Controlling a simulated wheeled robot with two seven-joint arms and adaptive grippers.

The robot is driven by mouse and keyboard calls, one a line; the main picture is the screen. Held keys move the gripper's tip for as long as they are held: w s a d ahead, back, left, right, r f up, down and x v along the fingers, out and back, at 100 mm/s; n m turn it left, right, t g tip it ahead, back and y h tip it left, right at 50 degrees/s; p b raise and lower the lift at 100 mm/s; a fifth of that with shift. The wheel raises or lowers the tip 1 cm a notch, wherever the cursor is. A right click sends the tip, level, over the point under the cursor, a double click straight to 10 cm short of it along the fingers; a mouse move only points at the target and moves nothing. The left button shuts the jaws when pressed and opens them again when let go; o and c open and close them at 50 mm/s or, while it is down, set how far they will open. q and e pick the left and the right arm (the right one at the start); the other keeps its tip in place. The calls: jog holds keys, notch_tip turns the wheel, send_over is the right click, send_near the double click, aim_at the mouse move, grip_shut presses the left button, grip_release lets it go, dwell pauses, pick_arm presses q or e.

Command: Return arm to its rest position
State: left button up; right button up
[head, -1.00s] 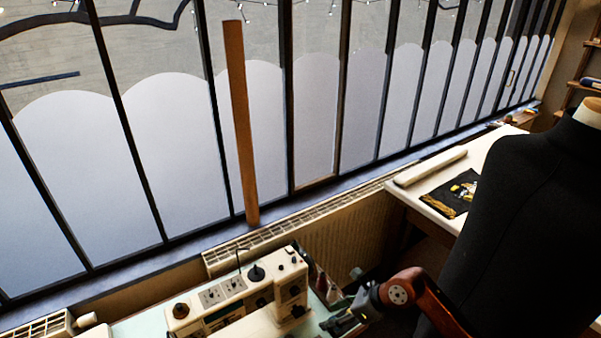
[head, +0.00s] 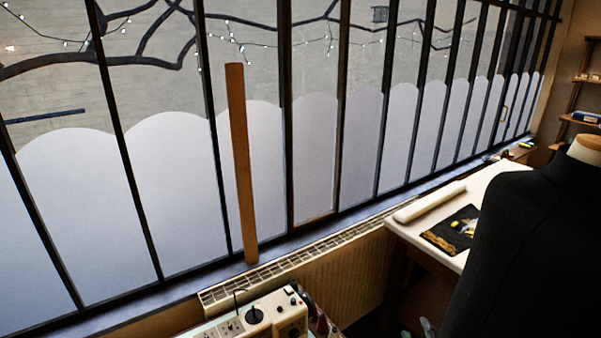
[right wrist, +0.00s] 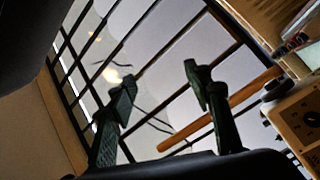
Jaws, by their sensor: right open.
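My right gripper (right wrist: 158,98) shows in the right wrist view with its two dark green fingers spread apart and nothing between them. Behind the fingers are the window (right wrist: 150,60) and a long wooden strip (right wrist: 215,112). In the head view only a small greenish tip (head: 427,327), apparently of my right gripper, shows at the bottom edge, left of the black dress form (head: 525,250). My left gripper is in neither view.
A sewing machine (head: 255,318) stands at the bottom centre. A white table (head: 475,200) with a pale roll (head: 430,202) and a black cloth (head: 452,232) stands at right by the window. A radiator (head: 330,270) runs below the sill. The dress form is close at right.

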jog(key=s+d+f+m+g+h, duration=0.1)
jog(key=s+d+f+m+g, duration=0.3)
jog(key=s+f, duration=0.45)
jog(key=s+d+f+m+g+h, duration=0.1)
jog(key=s+d+f+m+g, duration=0.35)
jog(key=f, duration=0.65)
jog(key=s+a+f+m+g+y, duration=0.1)
jog(key=s+a+f+g, duration=0.15)
jog(key=s+f, duration=0.45)
jog(key=s+a+f+m+g+y, duration=0.1)
jog(key=s+a+f+m+g, duration=0.2)
jog(key=s, duration=0.8)
notch_tip(320, 180, down, 27)
jog(key=s+n+g, duration=0.2)
jog(key=s+f+g, duration=0.1)
jog(key=s+f, duration=1.8)
jog(key=s, duration=0.1)
jog(key=shift+s+f+g+y, duration=0.15)
jog(key=shift+f+g+y, duration=0.2)
jog(key=shift+g+y, duration=0.05)
